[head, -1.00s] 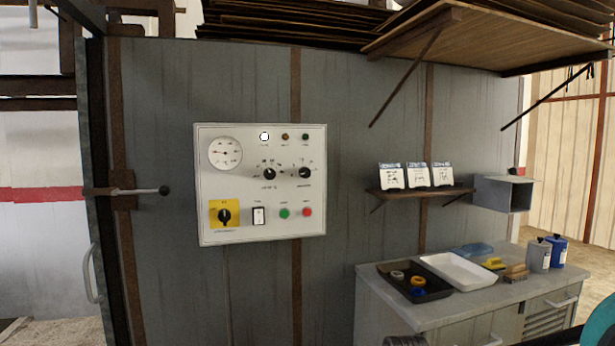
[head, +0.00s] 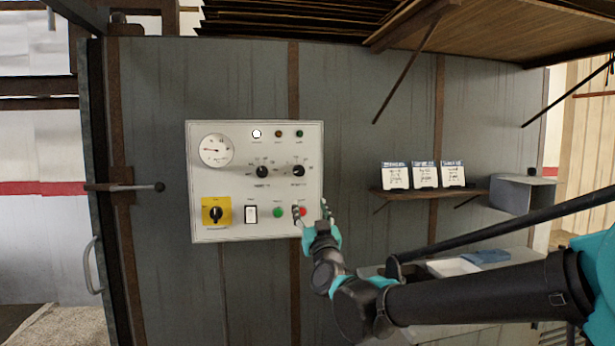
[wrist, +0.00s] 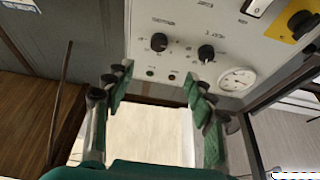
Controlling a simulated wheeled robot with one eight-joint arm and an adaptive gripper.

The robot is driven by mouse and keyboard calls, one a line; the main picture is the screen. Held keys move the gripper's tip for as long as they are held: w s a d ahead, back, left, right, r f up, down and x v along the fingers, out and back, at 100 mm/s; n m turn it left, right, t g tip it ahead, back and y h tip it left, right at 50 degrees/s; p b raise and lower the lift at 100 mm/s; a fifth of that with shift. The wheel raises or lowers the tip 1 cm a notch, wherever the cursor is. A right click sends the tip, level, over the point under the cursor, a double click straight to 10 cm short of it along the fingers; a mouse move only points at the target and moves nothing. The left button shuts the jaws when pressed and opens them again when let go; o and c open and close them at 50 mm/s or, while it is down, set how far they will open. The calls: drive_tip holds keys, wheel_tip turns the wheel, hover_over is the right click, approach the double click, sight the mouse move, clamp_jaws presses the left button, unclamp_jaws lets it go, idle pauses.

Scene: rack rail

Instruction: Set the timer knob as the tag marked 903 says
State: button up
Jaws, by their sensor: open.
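A pale control panel (head: 232,220) hangs on the grey wall. It has two black pointer knobs side by side, a left one (head: 262,171) and a right one (head: 299,170); their lettering is too small to read, so I cannot tell which is the timer. The wrist view shows the panel upside down, with the right knob (wrist: 159,42) and the left knob (wrist: 206,53). Three white tags (head: 424,175) stand on a small shelf; I cannot read which is 903. My gripper (head: 311,212) is open and empty at the panel's lower right; its fingers (wrist: 155,88) are apart.
The panel also holds a round gauge (head: 216,150), a yellow rotary switch (head: 216,213), a white rocker (head: 251,214), a green button (head: 278,212) and a red button (head: 302,211). The tag shelf (head: 400,193) juts out at right. A lever handle (head: 140,187) stands left.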

sight(299, 172)
drive_tip(key=x, duration=1.7)
drive_tip(key=shift+w+r, duration=0.2)
drive_tip(key=shift+c, duration=0.3)
drive_tip(key=c, duration=1.1)
drive_tip(key=shift+m, duration=0.4)
drive_tip(key=m+h, duration=0.1)
drive_tip(key=m, duration=0.1)
drive_tip(key=m+h, duration=0.1)
drive_tip(key=m, duration=0.1)
drive_tip(key=shift+s+a+m+h, duration=0.1)
drive_tip(key=shift+a+m+h, duration=0.2)
drive_tip(key=shift+h, duration=0.1)
drive_tip(key=m+h, duration=0.1)
drive_tip(key=m, duration=0.2)
drive_tip(key=m+h, duration=0.2)
drive_tip(key=m, duration=0.2)
drive_tip(key=shift+r, duration=0.1)
drive_tip(key=shift+m, duration=0.3)
